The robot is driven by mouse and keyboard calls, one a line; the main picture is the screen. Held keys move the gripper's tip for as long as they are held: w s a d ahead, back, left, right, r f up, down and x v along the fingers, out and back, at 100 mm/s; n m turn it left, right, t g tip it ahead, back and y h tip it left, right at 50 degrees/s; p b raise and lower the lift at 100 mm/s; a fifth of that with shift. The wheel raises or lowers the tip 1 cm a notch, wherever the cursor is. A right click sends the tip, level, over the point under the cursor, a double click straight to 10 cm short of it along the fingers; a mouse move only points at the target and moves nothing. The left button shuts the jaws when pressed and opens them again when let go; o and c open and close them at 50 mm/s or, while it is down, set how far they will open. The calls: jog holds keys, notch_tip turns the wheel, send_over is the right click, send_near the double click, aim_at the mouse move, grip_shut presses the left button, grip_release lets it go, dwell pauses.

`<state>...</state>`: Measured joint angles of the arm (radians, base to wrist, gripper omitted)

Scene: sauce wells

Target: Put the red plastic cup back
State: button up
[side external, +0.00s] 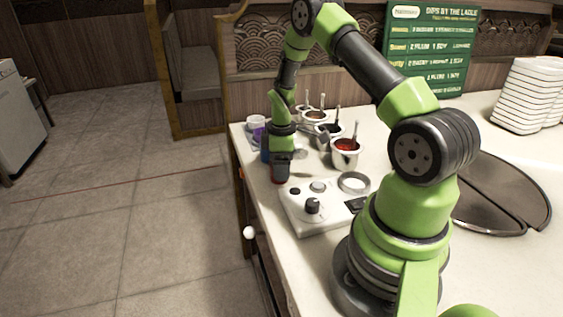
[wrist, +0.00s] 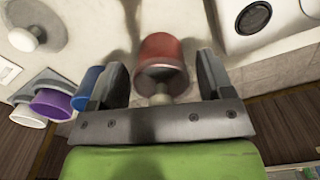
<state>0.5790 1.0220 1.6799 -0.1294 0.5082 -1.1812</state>
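The red plastic cup (wrist: 161,52) shows in the wrist view between the two fingers of my gripper (wrist: 162,78). A gap shows between the cup and each finger, so the gripper looks open and not closed on it. In the side view my gripper (side external: 281,168) points down near the counter's left edge. Only a little of the red cup (side external: 279,180) shows there, low at the fingers. Whether the cup rests on the counter is hard to tell.
Blue (wrist: 88,84), purple (wrist: 52,102) and white (wrist: 26,116) cups stand in a row beside the gripper. A white control box (side external: 325,207) with knobs is close on the near side. Metal sauce pots (side external: 345,158) with ladles stand to the right.

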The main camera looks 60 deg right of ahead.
jog(key=shift+o, duration=1)
notch_tip(320, 180, up, 12)
jog(key=shift+r, duration=0.1)
jog(key=s+a+r+m+t, duration=0.3)
jog(key=a+r, duration=0.5)
jog(key=s+a+r+m+t, duration=0.2)
jog(key=s+a+r+m, duration=0.15)
jog(key=a+r, duration=0.45)
jog(key=s+a+m+t+y, duration=0.2)
jog(key=s+a+m, duration=0.1)
jog(key=s+a, duration=0.2)
jog(key=s, duration=0.2)
jog(key=shift+s+a+r, duration=0.2)
jog(key=shift+s, duration=0.15)
